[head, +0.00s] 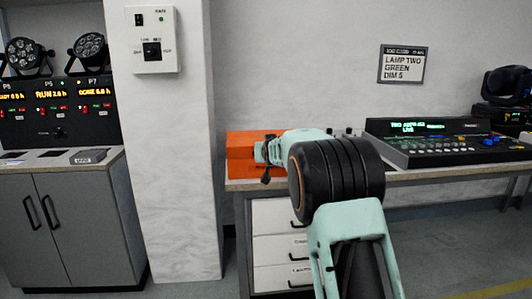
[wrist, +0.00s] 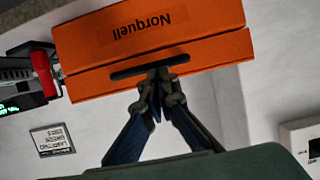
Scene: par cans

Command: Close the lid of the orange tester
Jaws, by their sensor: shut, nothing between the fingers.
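The orange tester (head: 240,157) sits at the left end of the desk in the head view, partly hidden by my arm. In the wrist view, which is upside down, the tester (wrist: 205,30) shows as two orange slabs with a seam between them. The one farther from my gripper reads "Norquell". How far the lid stands open I cannot tell.
A lighting console (head: 440,140) stands on the desk to the right. A white pillar (head: 180,200) rises left of the desk, with a grey cabinet (head: 70,215) beyond it. A red-handled part (wrist: 44,72) is close beside the tester in the wrist view.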

